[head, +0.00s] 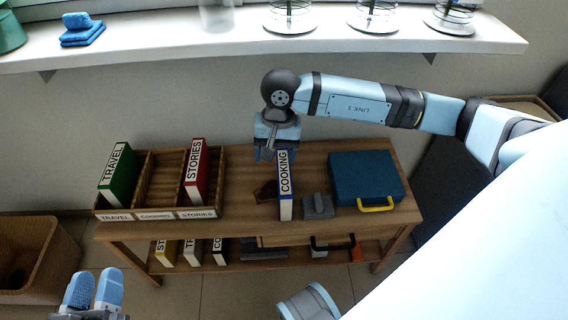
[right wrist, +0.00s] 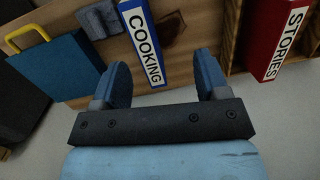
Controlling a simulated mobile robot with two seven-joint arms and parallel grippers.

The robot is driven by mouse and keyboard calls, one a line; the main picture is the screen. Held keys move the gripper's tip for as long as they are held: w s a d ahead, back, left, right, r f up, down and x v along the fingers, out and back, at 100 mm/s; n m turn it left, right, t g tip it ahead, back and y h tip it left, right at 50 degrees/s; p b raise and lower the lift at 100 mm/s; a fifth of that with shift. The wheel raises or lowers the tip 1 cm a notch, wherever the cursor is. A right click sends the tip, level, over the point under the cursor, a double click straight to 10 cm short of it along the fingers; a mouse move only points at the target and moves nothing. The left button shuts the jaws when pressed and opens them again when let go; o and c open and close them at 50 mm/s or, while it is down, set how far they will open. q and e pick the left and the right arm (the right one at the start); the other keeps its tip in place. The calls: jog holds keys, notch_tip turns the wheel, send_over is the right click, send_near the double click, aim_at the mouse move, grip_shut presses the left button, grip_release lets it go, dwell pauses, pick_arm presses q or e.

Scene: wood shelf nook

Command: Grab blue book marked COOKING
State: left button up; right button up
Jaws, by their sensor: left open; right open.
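The blue book marked COOKING (head: 285,186) stands upright on the wooden table, its white label facing the front. My right gripper (head: 268,154) is just behind and slightly left of its top in the head view. In the right wrist view the book (right wrist: 143,42) lies ahead of the open fingers (right wrist: 163,82), nearer the left finger, with nothing held between them. My left gripper (head: 95,290) is open and empty at the lower left, away from the table. The wooden organizer (head: 157,215) has an empty middle compartment labelled COOKING.
The green TRAVEL book (head: 118,175) and red STORIES book (head: 195,172) stand in the organizer's outer compartments. A grey object (head: 317,207) and a blue case (head: 366,178) sit right of the COOKING book. A white shelf (head: 250,45) runs above.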

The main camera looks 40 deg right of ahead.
aim_at(284, 171)
jog(key=shift+h, duration=0.8)
jog(key=d+f+b, duration=0.1)
jog(key=f, duration=0.2)
jog(key=w+d+f+b, duration=0.1)
jog(key=f, duration=0.1)
jog(key=d+f+b, duration=0.1)
jog(key=f, duration=0.2)
jog(key=shift+w+d+f, duration=0.1)
jog(key=shift+w+f, duration=0.05)
jog(key=shift+f, duration=0.15)
jog(key=shift+f+n+b, duration=0.3)
jog(key=shift+f, duration=0.15)
jog(key=f, duration=0.1)
jog(key=f+b, duration=0.2)
jog(key=shift+w+d+f, duration=0.35)
jog(key=shift+f, duration=0.35)
pick_arm(q)
jog(key=shift+m+g, duration=0.6)
jog(key=shift+m, duration=0.2)
jog(key=f, duration=0.5)
jog(key=shift+w+f, duration=0.2)
jog(key=shift+w, duration=0.15)
pick_arm(e)
jog(key=shift+r, duration=0.1)
jog(key=c, duration=1.2)
